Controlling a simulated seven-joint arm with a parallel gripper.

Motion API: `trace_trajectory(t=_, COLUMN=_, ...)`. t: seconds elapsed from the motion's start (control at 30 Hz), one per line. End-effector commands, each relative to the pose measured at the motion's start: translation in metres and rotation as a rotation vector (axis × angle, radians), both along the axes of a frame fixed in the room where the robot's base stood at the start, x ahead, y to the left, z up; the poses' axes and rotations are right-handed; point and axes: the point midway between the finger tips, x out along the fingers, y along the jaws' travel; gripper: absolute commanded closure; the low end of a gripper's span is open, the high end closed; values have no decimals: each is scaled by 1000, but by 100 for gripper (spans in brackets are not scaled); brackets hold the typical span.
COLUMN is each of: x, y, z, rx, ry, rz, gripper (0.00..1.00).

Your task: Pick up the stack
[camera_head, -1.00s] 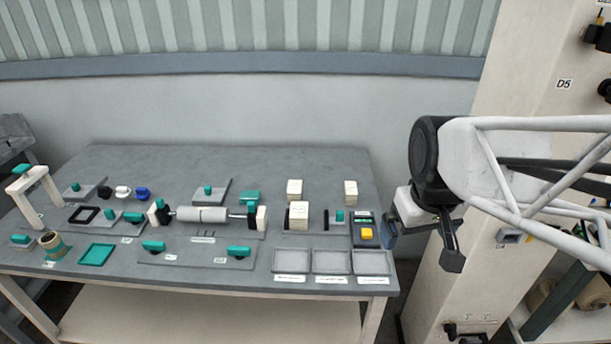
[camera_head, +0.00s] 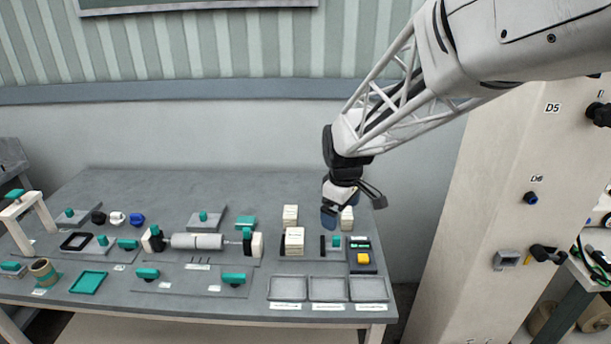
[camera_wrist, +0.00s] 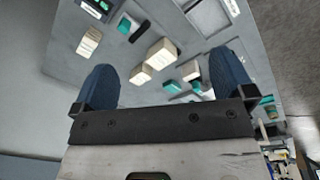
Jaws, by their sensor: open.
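Three cream block-like stacks stand on the grey table: a front one (camera_head: 294,241), one behind it (camera_head: 290,214) and one at the right (camera_head: 347,222). Which is meant by the stack, I cannot tell. In the wrist view the front stack (camera_wrist: 161,53), the back stack (camera_wrist: 139,75) and the right stack (camera_wrist: 89,41) all show beyond my fingertips. My gripper (camera_head: 329,216) is above the right back part of the table, and its finger partly overlaps the right stack's area in the head view. In the wrist view my gripper (camera_wrist: 163,62) is open, with nothing between its blue fingers.
Three shallow grey trays (camera_head: 328,300) line the front right edge. A device with a yellow button (camera_head: 363,258) stands behind them. A roller (camera_head: 197,241) lies left of the stacks, among teal-handled parts. A cream column (camera_head: 480,220) rises right of the table.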

Motion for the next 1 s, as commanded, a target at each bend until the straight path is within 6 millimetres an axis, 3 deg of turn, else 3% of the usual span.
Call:
trace_trajectory(t=0.2, x=44, y=32, z=-37, rx=-14, ry=25, rz=165, gripper=0)
trace_trajectory(t=0.6, x=111, y=92, z=-114, rx=-33, ry=64, rz=462, gripper=0)
trace_trajectory(t=0.8, x=129, y=113, z=-142, rx=-37, ry=76, rz=561, gripper=0)
trace_trajectory(t=1.0, x=135, y=120, z=-152, rx=-39, ry=79, rz=597, gripper=0)
